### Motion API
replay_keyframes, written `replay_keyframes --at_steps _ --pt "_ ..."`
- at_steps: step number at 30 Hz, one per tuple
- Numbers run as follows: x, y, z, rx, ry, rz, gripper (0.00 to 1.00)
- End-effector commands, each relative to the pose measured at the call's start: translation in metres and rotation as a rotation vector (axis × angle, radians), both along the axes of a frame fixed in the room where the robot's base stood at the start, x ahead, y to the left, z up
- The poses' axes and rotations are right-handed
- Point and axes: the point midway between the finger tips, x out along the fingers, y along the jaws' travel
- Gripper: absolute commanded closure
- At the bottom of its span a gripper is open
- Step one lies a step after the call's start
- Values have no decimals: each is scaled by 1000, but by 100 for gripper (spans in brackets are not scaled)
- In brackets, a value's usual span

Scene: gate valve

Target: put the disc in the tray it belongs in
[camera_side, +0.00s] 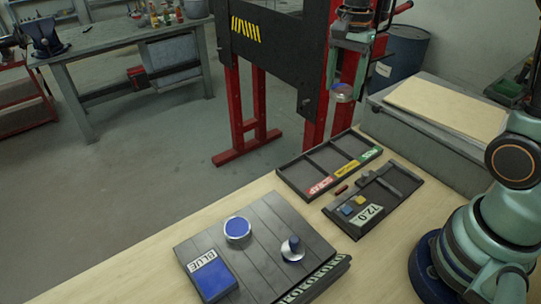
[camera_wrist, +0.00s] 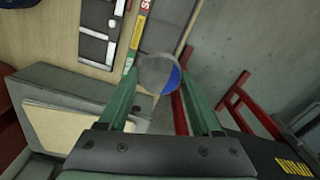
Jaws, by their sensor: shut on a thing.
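My gripper (camera_side: 344,82) is shut on a round grey disc (camera_side: 343,93) with some blue on its face. In the wrist view the disc (camera_wrist: 157,73) sits between my two green fingers, grey on the left and blue on the right. My gripper holds it high, above and behind the three-part dark tray (camera_side: 283,173) in the side view. The tray's front labels are red "SCRAP" (camera_side: 321,187), yellow (camera_side: 347,170) and green (camera_side: 371,155); the last two are too small to read surely. Its three compartments look empty.
A dark board reading "7.20" (camera_side: 367,215) holds small yellow and blue blocks beside the tray. A slatted board (camera_side: 262,212) in front carries a blue-topped disc (camera_side: 237,229), a knobbed piece (camera_side: 292,249) and a blue "BLUE" pad (camera_side: 213,279). A red-legged press (camera_side: 270,30) stands behind.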

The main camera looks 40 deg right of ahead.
Motion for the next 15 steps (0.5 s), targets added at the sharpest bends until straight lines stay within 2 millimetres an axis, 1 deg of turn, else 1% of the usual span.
replay_keyframes --at_steps 5,15 --pt "-1 -1 -37 1 7 0 100" --pt "-1 0 -119 0 6 0 100"
